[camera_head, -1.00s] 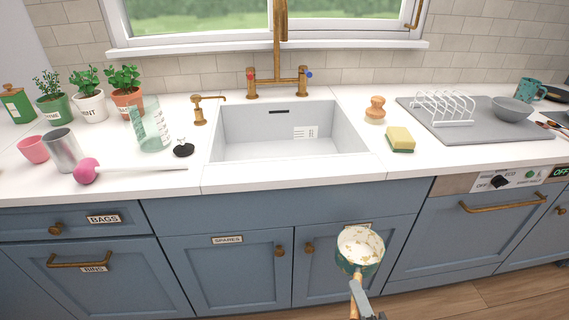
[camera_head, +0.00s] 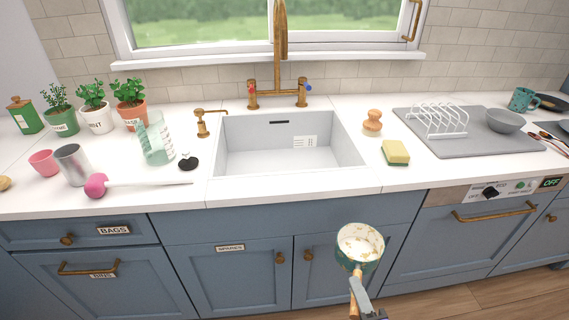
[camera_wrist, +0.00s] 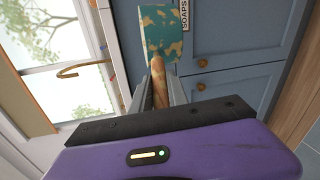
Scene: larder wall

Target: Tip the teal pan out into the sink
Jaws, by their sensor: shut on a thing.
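The teal pan (camera_head: 349,258) has worn patches outside and a pale inside with brownish flecks. It is upright in front of the blue cupboard doors, below the counter's front edge. My gripper (camera_head: 359,286) is shut on its wooden handle. The wrist view shows the handle (camera_wrist: 160,84) between my fingers (camera_wrist: 161,92) and the pan's patchy teal side (camera_wrist: 160,32). The white sink (camera_head: 250,163) is set in the counter, beyond and to the left of the pan. Its visible basin is empty.
A brass tap (camera_head: 280,60) rises behind the sink. A yellow sponge (camera_head: 396,153) and a wooden brush (camera_head: 372,122) stand right of it. A soap pump (camera_head: 203,124), black stopper (camera_head: 189,162), glass jug (camera_head: 157,143) and pink-ended plunger (camera_head: 97,186) are on the left.

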